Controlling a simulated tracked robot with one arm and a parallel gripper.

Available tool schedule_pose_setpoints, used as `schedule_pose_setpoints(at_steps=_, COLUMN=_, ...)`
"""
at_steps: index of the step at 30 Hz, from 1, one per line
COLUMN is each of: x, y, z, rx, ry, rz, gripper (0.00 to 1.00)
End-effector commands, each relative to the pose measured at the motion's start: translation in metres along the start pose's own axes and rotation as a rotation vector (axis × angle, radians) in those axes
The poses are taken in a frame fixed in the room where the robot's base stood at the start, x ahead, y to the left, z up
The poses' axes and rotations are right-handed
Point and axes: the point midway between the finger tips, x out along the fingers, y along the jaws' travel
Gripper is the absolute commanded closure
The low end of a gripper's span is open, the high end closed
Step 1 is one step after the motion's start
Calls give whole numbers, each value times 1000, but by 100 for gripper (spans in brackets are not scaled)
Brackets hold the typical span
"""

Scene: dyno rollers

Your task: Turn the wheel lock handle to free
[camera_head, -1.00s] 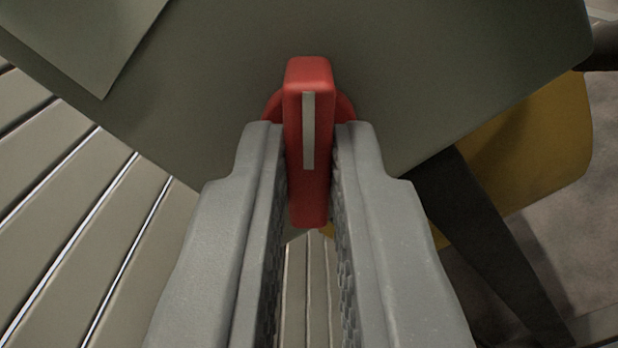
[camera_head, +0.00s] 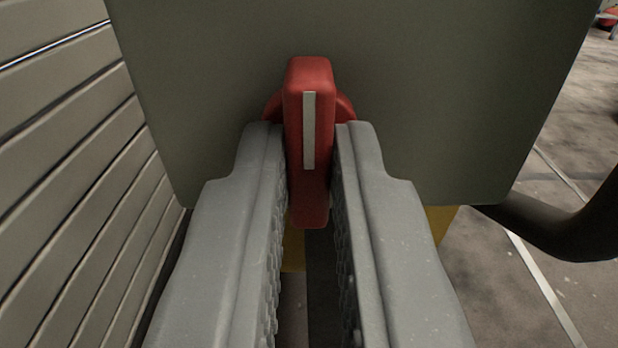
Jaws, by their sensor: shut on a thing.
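The red wheel lock handle (camera_head: 309,142) is a thick bar with a pale stripe, on a round red hub against a grey-green panel (camera_head: 430,80). It stands upright in the picture, about square to the panel's lower edge. My gripper (camera_head: 309,150) has one grey finger on each side of the handle and is shut on its middle part. The handle's top end shows above the fingertips and its lower end between the fingers. Much of the hub is hidden behind the bar. No lock or free marking shows.
Grey slats (camera_head: 70,150) lie left of the panel. A yellow part (camera_head: 440,222) shows below the panel's lower edge, mostly behind my fingers. A dark curved tube (camera_head: 560,235) is at the lower right. Concrete floor (camera_head: 500,285) with pale lines shows beyond.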

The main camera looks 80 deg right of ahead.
Motion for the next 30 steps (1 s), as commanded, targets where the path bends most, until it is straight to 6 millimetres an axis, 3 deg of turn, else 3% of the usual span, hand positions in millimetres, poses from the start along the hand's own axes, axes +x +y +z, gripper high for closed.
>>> schedule_pose_setpoints(at_steps=17, x=-3, y=-1, z=4, rx=-35, ry=-6, rz=-5, gripper=100)
schedule_pose_setpoints(at_steps=18, x=-3, y=-1, z=4, rx=-35, ry=-6, rz=-5, gripper=81)
schedule_pose_setpoints(at_steps=20, x=-3, y=-1, z=4, rx=-34, ry=-5, rz=-5, gripper=67)
schedule_pose_setpoints(at_steps=30, x=-4, y=-1, z=1, rx=-31, ry=-2, rz=-2, gripper=67)
